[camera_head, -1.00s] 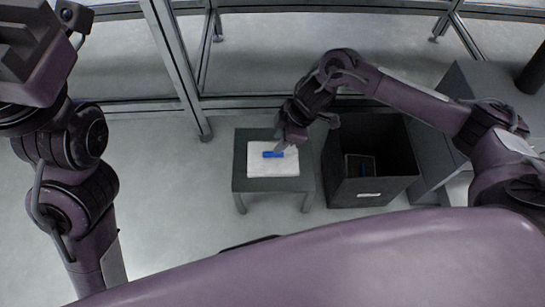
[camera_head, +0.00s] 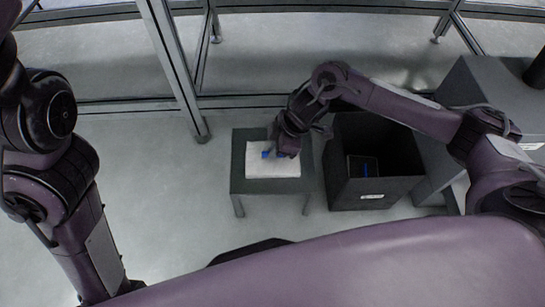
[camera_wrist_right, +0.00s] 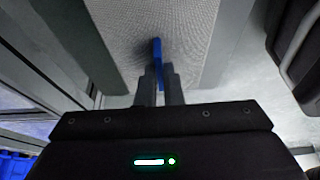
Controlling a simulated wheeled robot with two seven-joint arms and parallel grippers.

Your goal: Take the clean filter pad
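The clean filter pad (camera_head: 285,170) is a white, flat, textured pad lying on a small grey table (camera_head: 242,180). It has a blue grip piece (camera_head: 267,153) on top. My right gripper (camera_head: 279,153) is over the pad from above and hides part of it. In the right wrist view, my right gripper (camera_wrist_right: 160,68) has its two dark fingers close together, one on each side of the blue grip piece (camera_wrist_right: 157,50), and they seem to touch it. The pad's pale surface (camera_wrist_right: 195,35) lies beneath, apparently still on the table. My left gripper is out of view; only its arm shows at the left.
An open dark bin (camera_head: 345,195) stands just right of the table, with a small item (camera_head: 362,167) inside. A grey cabinet (camera_head: 490,85) is farther right. A metal frame post (camera_head: 178,75) rises behind the table. Floor left of the table is clear.

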